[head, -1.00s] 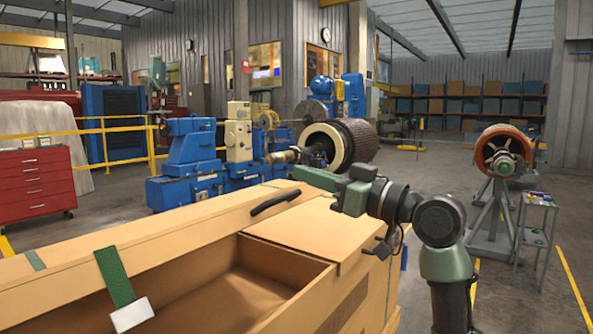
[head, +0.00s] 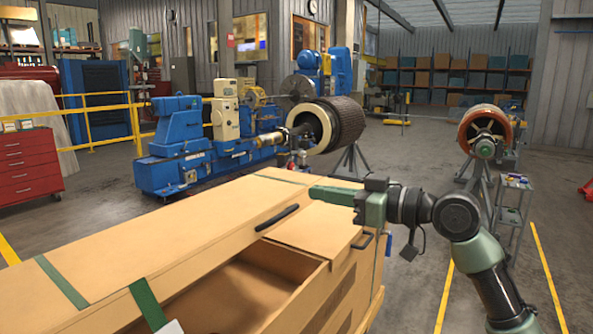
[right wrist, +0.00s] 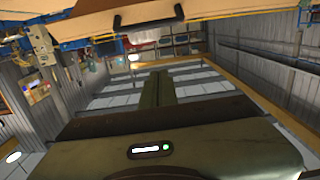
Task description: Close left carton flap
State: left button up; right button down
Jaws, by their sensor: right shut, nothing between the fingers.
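A large tan carton (head: 190,230) fills the lower left of the head view. A long flat panel with a black handle (head: 277,218) runs along its far side. A shorter panel (head: 315,232) lies flat at the right end. The near part is open, showing the inside (head: 230,290). I cannot tell which panel is the left flap. My right gripper (head: 325,193) is shut and empty, pointing left near the carton's far right corner; contact is unclear. Its shut fingers (right wrist: 158,88) also show in the right wrist view, with a black handle (right wrist: 148,18) above. My left gripper is not in view.
Green straps (head: 62,282) cross the carton's panel, and another (head: 148,303) hangs into the opening. A blue lathe (head: 185,160) stands behind. A rotor on a stand (head: 484,135) and a small cart (head: 511,205) are at the right. A red drawer cabinet (head: 28,165) is at the left.

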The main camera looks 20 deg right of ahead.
jog(key=p, duration=0.6)
send_over(285, 211)
jog(key=shift+f+h, duration=0.2)
jog(key=shift+h, duration=0.1)
pick_arm(q)
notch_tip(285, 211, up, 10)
jog(key=p, duration=0.2)
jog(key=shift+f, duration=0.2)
pick_arm(e)
jog(key=f, duration=0.3)
jog(key=s+f, duration=0.1)
jog(key=shift+d+f, duration=0.15)
jog(key=shift+d, duration=0.25)
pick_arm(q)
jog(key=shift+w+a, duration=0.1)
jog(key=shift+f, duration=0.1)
